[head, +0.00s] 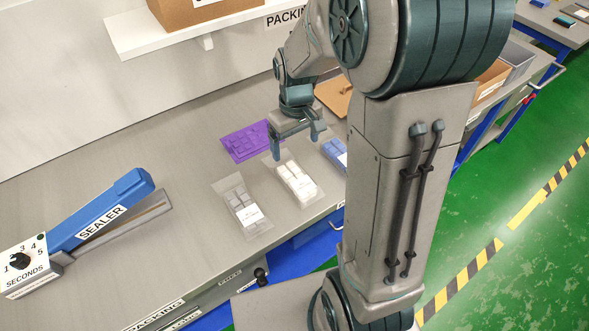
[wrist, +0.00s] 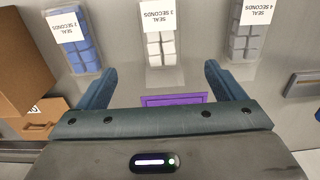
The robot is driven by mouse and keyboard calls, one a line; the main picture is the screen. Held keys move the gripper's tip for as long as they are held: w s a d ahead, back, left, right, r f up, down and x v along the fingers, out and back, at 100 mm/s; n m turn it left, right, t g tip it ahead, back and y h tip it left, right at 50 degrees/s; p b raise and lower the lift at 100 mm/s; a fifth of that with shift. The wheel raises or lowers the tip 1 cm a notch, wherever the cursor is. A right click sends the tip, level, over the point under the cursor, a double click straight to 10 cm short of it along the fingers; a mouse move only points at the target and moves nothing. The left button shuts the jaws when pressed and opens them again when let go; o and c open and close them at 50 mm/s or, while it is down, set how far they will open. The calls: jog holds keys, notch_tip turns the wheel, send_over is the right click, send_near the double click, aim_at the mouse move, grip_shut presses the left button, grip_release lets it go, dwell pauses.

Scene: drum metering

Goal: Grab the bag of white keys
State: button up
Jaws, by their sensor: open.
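The bag of white keys (head: 297,182) is a clear bag with a white label, lying flat on the grey bench between the grey-key bag and the blue-key bag. In the wrist view the white-key bag (wrist: 160,42) lies ahead, centred between the fingers. My gripper (head: 296,143) is open and empty above the bench, just behind the white bag in the head view.
A grey-key bag (head: 241,207) lies left and a blue-key bag (head: 334,150) right of the white one. A blue sealer (head: 105,208) stands at left. Cardboard boxes (wrist: 22,65) show at the wrist view's left.

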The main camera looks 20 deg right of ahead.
aim_at(296, 177)
notch_tip(296, 177, down, 9)
jog(key=shift+r+p, duration=0.2)
jog(key=shift+p, duration=0.15)
jog(key=shift+s+f+p, duration=0.25)
jog(key=shift+f+p, duration=0.05)
jog(key=shift+f, duration=0.3)
jog(key=shift+s+f+p, duration=0.1)
jog(key=shift+f+p, duration=0.35)
jog(key=shift+f, duration=1.55)
jog(key=shift+c, duration=0.3)
jog(key=c, duration=1.1)
jog(key=shift+c, duration=0.2)
jog(key=shift+r, duration=0.15)
